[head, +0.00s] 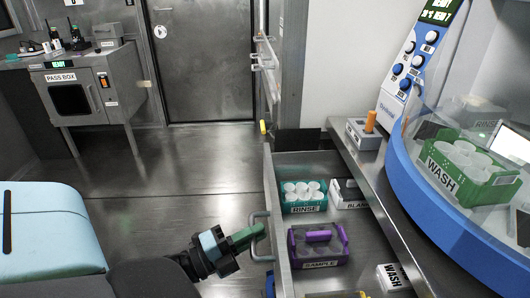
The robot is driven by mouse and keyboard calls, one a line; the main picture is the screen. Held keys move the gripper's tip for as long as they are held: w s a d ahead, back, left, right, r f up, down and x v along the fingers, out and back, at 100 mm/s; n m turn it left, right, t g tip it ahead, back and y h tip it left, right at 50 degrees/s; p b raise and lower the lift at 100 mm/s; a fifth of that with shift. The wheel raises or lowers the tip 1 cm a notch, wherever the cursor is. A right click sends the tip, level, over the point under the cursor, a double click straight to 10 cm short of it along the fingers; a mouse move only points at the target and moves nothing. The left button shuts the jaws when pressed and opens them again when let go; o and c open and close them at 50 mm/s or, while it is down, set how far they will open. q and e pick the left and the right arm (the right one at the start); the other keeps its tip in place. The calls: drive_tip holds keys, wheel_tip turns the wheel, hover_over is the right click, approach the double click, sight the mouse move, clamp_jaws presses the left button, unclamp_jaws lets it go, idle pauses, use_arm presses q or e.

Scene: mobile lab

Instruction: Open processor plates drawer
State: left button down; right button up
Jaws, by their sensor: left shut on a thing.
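A drawer (269,190) under the counter on the right is pulled out, and its inside shows from above. A grey bar handle (257,214) is on its front, facing left. No label naming the drawer is readable from here. My left gripper (252,235), with green fingers, comes in from the lower left and is shut on the handle. The fingers cover the middle of the handle. My right gripper is not in view.
The drawer holds a teal RINSE rack (303,208) with white-capped containers, a purple SAMPLE rack (318,264), and partly hidden white-labelled items. A blue-rimmed processor (430,220) with a green WASH rack (445,178) stands above. Floor (160,200) left of the drawer is clear.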

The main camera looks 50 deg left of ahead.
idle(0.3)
use_arm(q)
drive_tip(key=c, duration=1.6)
unclamp_jaws()
drive_tip(key=shift+o, duration=0.7)
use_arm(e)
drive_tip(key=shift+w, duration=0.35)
use_arm(q)
drive_tip(key=shift+s, duration=0.1)
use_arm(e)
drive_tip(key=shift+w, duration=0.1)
use_arm(q)
drive_tip(key=v, duration=0.7)
drive_tip(key=shift+s+a, duration=0.15)
drive_tip(key=shift+s, duration=0.2)
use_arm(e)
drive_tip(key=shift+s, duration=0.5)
use_arm(q)
drive_tip(key=shift+f, duration=0.1)
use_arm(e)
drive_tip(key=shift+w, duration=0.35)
